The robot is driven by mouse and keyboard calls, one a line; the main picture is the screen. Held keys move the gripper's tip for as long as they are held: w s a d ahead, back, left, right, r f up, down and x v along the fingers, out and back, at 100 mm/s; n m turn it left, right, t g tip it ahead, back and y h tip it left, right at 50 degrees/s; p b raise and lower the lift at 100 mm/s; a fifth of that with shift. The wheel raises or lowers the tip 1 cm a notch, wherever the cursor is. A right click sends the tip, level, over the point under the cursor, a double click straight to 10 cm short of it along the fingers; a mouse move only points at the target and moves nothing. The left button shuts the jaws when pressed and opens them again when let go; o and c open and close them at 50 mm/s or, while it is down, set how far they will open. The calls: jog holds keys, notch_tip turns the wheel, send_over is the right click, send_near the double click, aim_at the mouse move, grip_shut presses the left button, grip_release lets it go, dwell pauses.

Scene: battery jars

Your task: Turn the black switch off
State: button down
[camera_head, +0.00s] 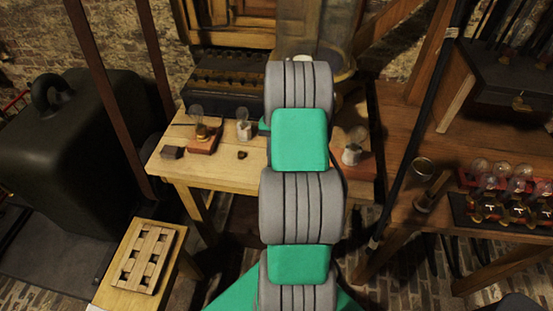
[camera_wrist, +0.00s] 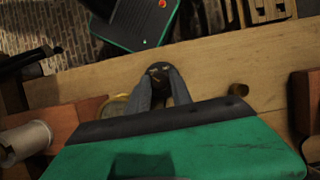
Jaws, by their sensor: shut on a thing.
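In the wrist view, my gripper (camera_wrist: 159,80) has its two grey fingers close together around a small dark rounded piece (camera_wrist: 160,69). This piece looks like the black switch, but the dim light and the fingers hide most of its shape. It is over or at the pale wooden table top. A round brass-coloured part (camera_wrist: 115,108) shows partly behind the left finger. In the head view, my own arm covers the gripper and whatever is between its fingers.
The wooden table (camera_head: 210,178) bears a bulb on a reddish base (camera_head: 203,140), a white-based bulb (camera_head: 244,130), a dark block (camera_head: 172,153) and a small dark piece (camera_head: 242,155). A metal cup-like fitting (camera_head: 352,154) stands right of my arm. Several bulbs fill the right bench.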

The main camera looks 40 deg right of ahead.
jog(key=shift+w+r, duration=0.1)
jog(key=c, duration=1.1)
grip_release()
jog(key=shift+c, duration=0.2)
jog(key=p+v, duration=0.1)
jog(key=v, duration=0.6)
jog(key=shift+d+r, duration=0.2)
jog(key=shift+r, duration=0.1)
